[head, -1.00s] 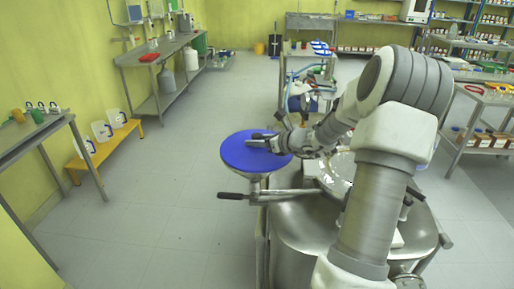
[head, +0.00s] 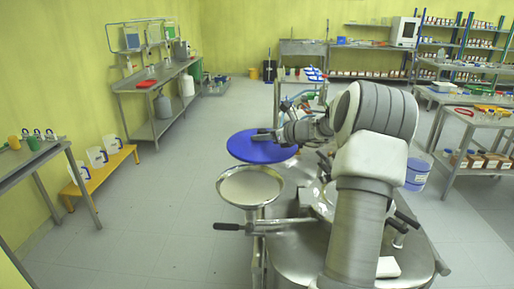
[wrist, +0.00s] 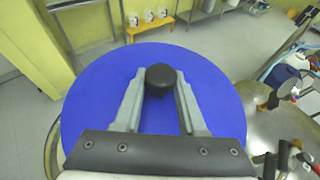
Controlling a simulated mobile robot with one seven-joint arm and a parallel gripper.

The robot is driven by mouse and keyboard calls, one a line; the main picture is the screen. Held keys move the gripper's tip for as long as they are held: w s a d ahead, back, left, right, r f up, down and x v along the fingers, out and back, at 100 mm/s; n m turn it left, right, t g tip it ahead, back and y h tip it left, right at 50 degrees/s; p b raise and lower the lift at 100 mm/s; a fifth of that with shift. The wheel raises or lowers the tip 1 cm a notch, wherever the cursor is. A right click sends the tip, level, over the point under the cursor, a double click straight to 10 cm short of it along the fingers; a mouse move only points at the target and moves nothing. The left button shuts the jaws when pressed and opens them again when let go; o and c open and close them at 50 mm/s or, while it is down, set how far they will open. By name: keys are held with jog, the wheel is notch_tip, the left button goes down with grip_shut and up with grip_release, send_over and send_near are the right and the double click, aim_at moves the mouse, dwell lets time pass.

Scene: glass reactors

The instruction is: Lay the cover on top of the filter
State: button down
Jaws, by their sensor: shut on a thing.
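The blue round cover (head: 250,150) is held by my gripper (head: 262,134) and hangs level above and behind the filter in the head view. In the wrist view my gripper (wrist: 158,88) is shut on the black knob at the centre of the cover (wrist: 95,100). The filter (head: 250,188) is a round metal bowl with a pale inside, and its top is uncovered. It stands on the near left side of the steel reactor (head: 290,250). In the wrist view the cover hides most of what is below it.
A handle with a black grip (head: 228,226) sticks out left below the filter. A cart (head: 300,85) with glassware stands behind. A yellow bench (head: 100,172) with white jugs is at the left wall.

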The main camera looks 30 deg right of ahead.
jog(key=shift+w+d+r, duration=0.5)
jog(key=shift+d+r, duration=0.05)
jog(key=shift+d, duration=0.2)
jog(key=shift+w+d+r, duration=0.5)
jog(key=shift+d+r, duration=0.05)
jog(key=shift+d, duration=0.15)
